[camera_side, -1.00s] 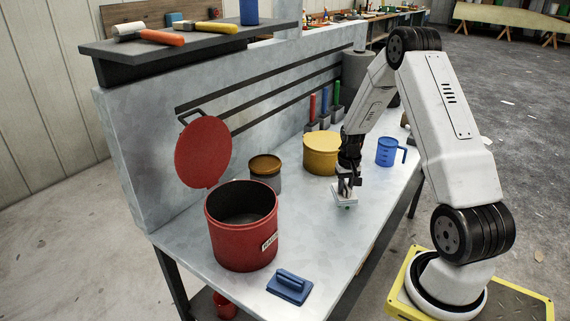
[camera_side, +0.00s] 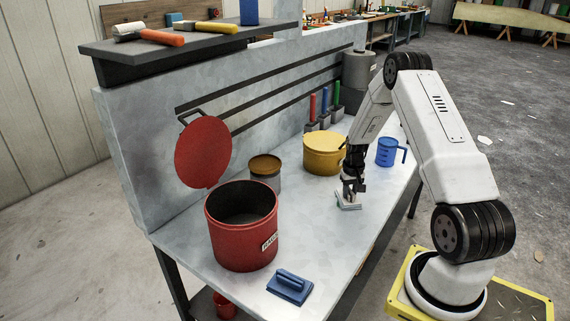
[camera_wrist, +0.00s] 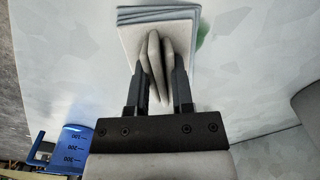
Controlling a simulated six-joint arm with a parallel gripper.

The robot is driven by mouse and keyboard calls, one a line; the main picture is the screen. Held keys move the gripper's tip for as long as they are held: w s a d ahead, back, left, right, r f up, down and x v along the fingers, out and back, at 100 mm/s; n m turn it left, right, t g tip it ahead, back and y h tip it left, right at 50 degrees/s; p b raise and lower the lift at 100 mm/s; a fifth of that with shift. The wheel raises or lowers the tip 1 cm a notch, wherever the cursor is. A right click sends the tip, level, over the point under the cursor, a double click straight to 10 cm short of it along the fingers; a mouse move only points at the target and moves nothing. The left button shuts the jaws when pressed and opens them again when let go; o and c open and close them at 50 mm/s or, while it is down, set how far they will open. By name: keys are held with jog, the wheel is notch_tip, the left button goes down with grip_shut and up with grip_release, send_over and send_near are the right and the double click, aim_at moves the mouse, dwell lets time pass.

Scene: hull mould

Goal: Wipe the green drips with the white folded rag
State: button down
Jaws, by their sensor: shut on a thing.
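The white folded rag (camera_side: 348,202) is low at the bench top in the side view, under my gripper (camera_side: 351,187). In the wrist view the rag (camera_wrist: 128,33) shows stacked layers and a pinched ridge between the two fingers. My gripper (camera_wrist: 160,95) is shut on that ridge. A green drip (camera_wrist: 204,32) shows at the right edge of the rag in the wrist view, partly hidden by it. No green drip is clear in the side view now. I cannot tell whether the rag touches the bench.
A blue measuring jug (camera_side: 386,152) and a yellow pot (camera_side: 322,158) stand near my gripper. A red bin (camera_side: 240,245), its raised lid (camera_side: 203,152), a brown-topped can (camera_side: 265,180) and a blue-handled block (camera_side: 290,287) are farther left. The bench front edge is close.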

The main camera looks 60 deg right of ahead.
aim_at(343, 205)
jog(key=shift+d, duration=1.4)
jog(key=shift+a, duration=3.75)
jog(key=shift+w, duration=0.7)
jog(key=shift+w+d, duration=0.1)
jog(key=shift+w, duration=0.15)
jog(key=shift+d, duration=3.6)
jog(key=shift+a, duration=3.8)
notch_tip(343, 205, up, 8)
jog(key=shift+d, duration=0.15)
